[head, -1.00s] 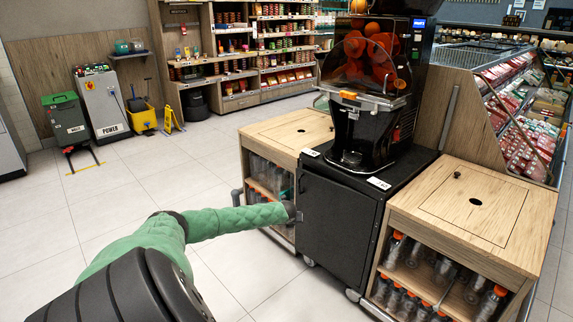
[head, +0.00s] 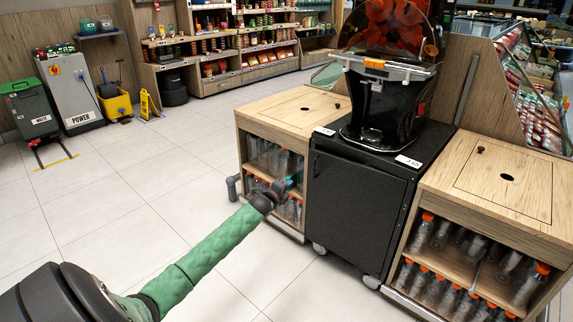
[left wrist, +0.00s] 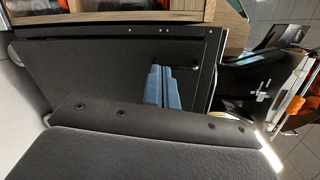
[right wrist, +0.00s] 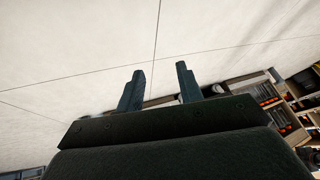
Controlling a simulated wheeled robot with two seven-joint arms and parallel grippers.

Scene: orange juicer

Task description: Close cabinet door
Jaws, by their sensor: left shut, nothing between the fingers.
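The black cabinet door (head: 355,215) under the juicer (head: 390,95) looks flush with its cabinet in the head view. Its dark handle (head: 316,166) is near the left edge. My left gripper (head: 294,181) is just left of the door, in front of the left bottle shelf, its blue fingers shut and empty. In the left wrist view, the shut fingers (left wrist: 163,86) show against a dark panel (left wrist: 95,68), likely the door; I cannot tell whether they touch it. My right gripper (right wrist: 160,80) is open and empty above pale floor tiles in the right wrist view, outside the head view.
Wooden bottle cabinets stand on the left (head: 290,108) and right (head: 500,180) of the black cabinet. A yellow mop bucket (head: 115,104) and a grey power unit (head: 72,92) are far left. The tiled floor (head: 150,175) between is clear.

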